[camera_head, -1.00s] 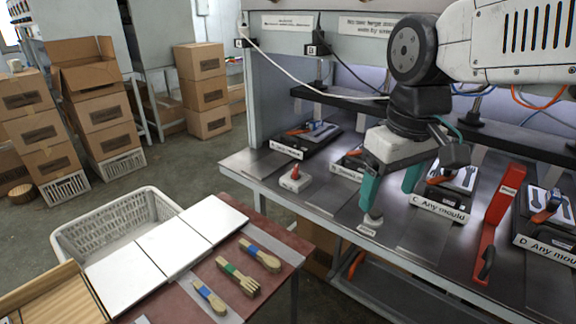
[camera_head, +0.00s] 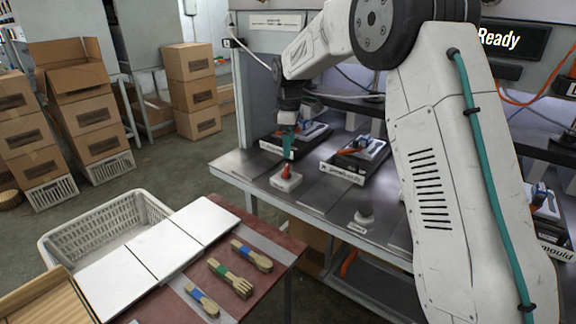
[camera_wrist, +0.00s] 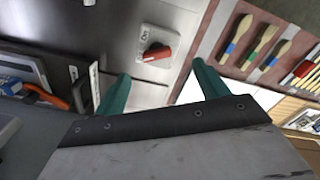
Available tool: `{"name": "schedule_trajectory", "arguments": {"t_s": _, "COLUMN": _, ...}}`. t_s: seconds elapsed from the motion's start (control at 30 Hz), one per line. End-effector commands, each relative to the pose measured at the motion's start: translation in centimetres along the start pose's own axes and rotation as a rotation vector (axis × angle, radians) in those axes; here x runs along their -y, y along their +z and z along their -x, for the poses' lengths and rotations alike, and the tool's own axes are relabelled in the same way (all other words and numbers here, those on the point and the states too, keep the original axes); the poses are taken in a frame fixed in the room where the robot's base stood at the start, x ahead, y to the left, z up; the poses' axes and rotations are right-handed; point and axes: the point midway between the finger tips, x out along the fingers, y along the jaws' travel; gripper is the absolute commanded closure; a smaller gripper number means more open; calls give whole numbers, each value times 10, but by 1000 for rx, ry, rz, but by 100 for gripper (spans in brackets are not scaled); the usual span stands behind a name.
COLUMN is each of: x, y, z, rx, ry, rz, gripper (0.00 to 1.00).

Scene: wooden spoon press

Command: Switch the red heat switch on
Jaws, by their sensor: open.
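The red heat switch (camera_head: 286,172) is a red knob on a small white base (camera_head: 285,183) on the steel bench, toward its left front. In the wrist view the red switch (camera_wrist: 157,52) lies tilted on its white plate (camera_wrist: 160,40), beyond and between my fingertips. My gripper (camera_head: 288,142) is just above and behind the switch in the head view. In the wrist view its two teal fingers (camera_wrist: 158,75) are spread apart with nothing between them. I cannot tell whether a finger touches the switch.
Press moulds (camera_head: 356,155) stand along the bench behind and right of the switch. A grey button (camera_head: 363,217) sits to its right. A "Ready" display (camera_head: 512,42) is above. Wooden utensils (camera_head: 230,279) lie on the red table in front, beside a white basket (camera_head: 105,236).

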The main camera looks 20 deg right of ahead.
Motion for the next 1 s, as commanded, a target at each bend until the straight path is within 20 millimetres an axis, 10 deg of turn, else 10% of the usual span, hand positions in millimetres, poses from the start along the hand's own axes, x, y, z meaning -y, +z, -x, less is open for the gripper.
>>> {"name": "schedule_trajectory", "arguments": {"t_s": 0.6, "x": -9, "y": -5, "z": -80, "rx": 2, "ry": -5, "rz": 30, "gripper": 27}}
{"name": "schedule_trajectory", "arguments": {"t_s": 1.0, "x": -9, "y": -5, "z": -90, "rx": 1, "ry": -2, "rz": 30, "gripper": 27}}
